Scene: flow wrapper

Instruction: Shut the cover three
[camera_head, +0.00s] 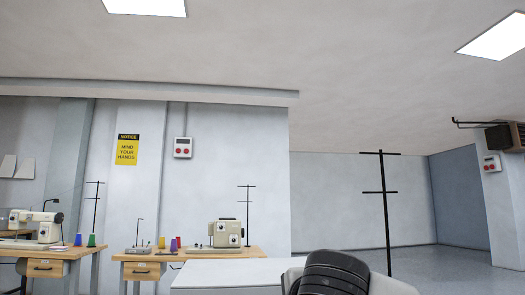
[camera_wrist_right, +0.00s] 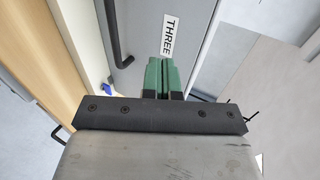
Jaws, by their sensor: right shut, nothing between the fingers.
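The cover three (camera_wrist_right: 143,48) is a grey panel in the right wrist view, with a white label reading THREE (camera_wrist_right: 171,36). A dark bar handle (camera_wrist_right: 113,35) is on the panel, left of the label. My right gripper (camera_wrist_right: 161,65) has green fingers pressed together and empty. Its tips are in front of the panel, just below the label in the picture; I cannot tell whether they touch it. The fingers hide part of the panel. The cover does not show in the head view, and my left gripper is in neither view.
In the right wrist view, a wooden surface (camera_wrist_right: 45,50) lies left of the panel, and pale floor shows at right. In the head view, sewing tables with machines (camera_head: 225,234) stand at the left, a black thread stand (camera_head: 386,215) stands right of centre, and a pale surface (camera_head: 225,275) is below.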

